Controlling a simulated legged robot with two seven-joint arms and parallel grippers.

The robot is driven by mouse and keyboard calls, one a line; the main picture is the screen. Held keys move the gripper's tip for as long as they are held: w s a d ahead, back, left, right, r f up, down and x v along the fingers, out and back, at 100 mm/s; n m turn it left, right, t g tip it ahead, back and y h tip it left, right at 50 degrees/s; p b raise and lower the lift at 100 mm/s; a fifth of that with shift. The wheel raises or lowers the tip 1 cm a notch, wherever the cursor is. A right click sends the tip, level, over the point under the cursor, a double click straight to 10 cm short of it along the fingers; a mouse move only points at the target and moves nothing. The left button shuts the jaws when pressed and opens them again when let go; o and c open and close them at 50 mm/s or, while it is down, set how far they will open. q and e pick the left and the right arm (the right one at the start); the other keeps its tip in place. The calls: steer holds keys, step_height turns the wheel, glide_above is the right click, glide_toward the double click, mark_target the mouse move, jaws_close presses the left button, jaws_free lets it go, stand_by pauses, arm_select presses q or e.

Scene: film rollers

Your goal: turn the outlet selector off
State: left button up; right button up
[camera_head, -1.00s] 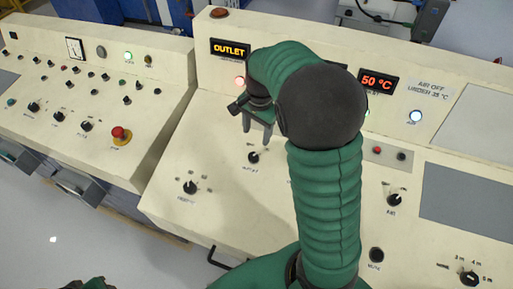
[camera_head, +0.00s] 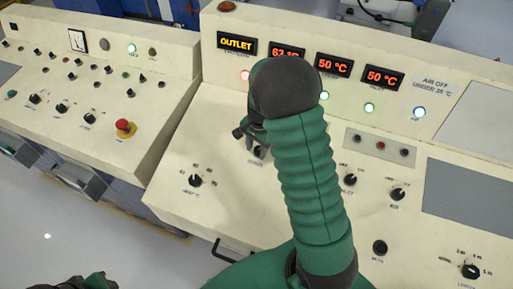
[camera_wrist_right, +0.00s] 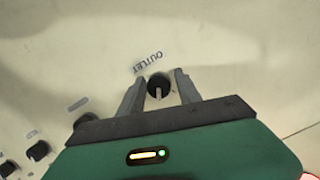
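The outlet selector (camera_wrist_right: 158,86) is a round black knob with a pale pointer line, below the printed word OUTLET in the right wrist view. In the head view the selector (camera_head: 259,152) shows only partly, beside my gripper. My right gripper (camera_wrist_right: 160,74) is open, with one grey finger on each side of the knob. Narrow gaps show between the knob and both fingers. In the head view the right gripper (camera_head: 249,142) is mostly hidden behind my wrist. Only a dark green bit of my left arm shows at the bottom left; its fingers are not visible.
Other black knobs stand close by: one to the left (camera_head: 195,180) and two to the right (camera_head: 350,180) (camera_head: 397,194). An OUTLET display (camera_head: 236,44) and red temperature displays (camera_head: 383,77) line the upright panel. A red mushroom button (camera_head: 125,127) sits on the left console.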

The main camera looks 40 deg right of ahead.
steer(key=shift+d, duration=0.15)
steer(key=shift+c, duration=1.2)
steer(key=shift+s+d+f, duration=0.1)
steer(key=shift+d, duration=0.55)
jaws_close()
arm_select(q)
steer(key=shift+s+d+r, duration=0.1)
steer(key=shift+s+d, duration=0.05)
steer(key=shift+d, duration=0.4)
arm_select(e)
steer(key=shift+a, duration=0.1)
